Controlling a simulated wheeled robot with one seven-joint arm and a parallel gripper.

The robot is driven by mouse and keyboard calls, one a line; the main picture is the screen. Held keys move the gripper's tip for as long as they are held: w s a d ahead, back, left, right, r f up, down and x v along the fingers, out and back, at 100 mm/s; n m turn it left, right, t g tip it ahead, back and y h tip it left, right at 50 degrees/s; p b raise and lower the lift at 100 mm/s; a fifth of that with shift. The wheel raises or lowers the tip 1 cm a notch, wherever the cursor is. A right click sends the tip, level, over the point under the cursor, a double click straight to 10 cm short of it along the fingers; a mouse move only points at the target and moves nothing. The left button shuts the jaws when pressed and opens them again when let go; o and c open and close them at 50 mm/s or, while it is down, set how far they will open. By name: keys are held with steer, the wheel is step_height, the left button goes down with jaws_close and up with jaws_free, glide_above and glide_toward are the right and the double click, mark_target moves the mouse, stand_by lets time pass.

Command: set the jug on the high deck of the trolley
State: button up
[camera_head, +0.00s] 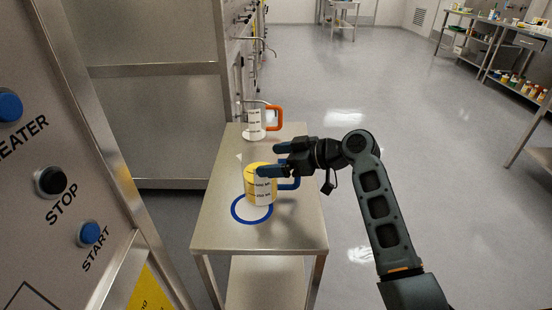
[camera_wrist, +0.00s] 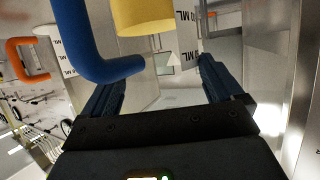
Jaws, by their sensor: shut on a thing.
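The yellow jug (camera_head: 256,190) with a white label and a blue handle (camera_head: 291,184) is over the top deck (camera_head: 225,230) of the steel trolley. Its base overlaps the far part of a blue ring (camera_head: 240,218) marked on the deck; I cannot tell whether it touches the deck. My gripper (camera_head: 272,160) is at the jug's upper right, shut on the jug. In the wrist view, the yellow body (camera_wrist: 145,15) lies beyond my fingers and the blue handle (camera_wrist: 85,50) crosses at the left. The exact grip contact is hidden.
A white jug with an orange handle (camera_head: 274,120) stands at the trolley's far end. A lower shelf (camera_head: 262,285) shows beneath the deck. A button panel (camera_head: 70,200) and steel cabinets are close on the left. Open floor (camera_head: 400,170) lies to the right.

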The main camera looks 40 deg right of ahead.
steer(key=o, duration=1.1)
steer(key=b+v, duration=0.1)
steer(key=v, duration=1.1)
steer(key=shift+b, duration=0.35)
steer(key=shift+d, duration=0.1)
